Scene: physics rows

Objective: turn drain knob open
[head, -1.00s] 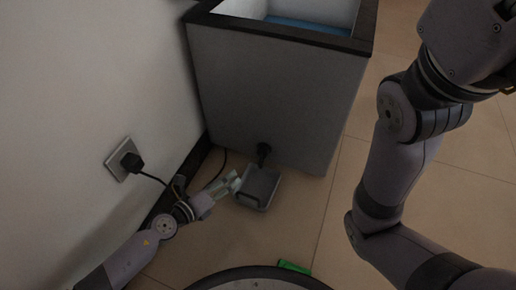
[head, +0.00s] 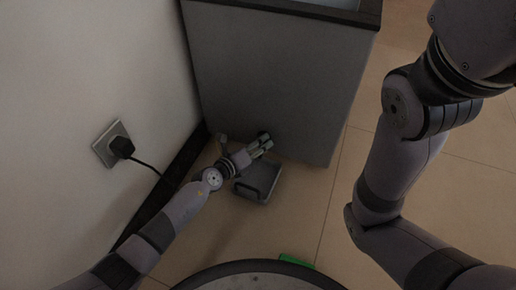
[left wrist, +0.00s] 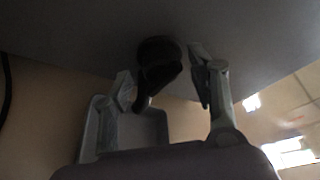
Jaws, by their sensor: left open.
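The black drain knob (left wrist: 158,62) sticks out low on the front of the grey tank (head: 270,75). In the left wrist view it lies between the two fingers of my left gripper (left wrist: 164,84), which are open around it with a gap on the right. Contact on the left side cannot be told. In the head view my left gripper (head: 262,146) reaches the tank's lower front and mostly covers the knob. A grey tray (head: 262,192) lies on the floor below the knob. My right gripper is out of view.
A black plug (head: 122,147) with a cable sits in the socket on the left wall (head: 90,60). A dark skirting runs along the wall. A small green object (head: 297,260) lies on the floor by my base. The tiled floor right of the tray is clear.

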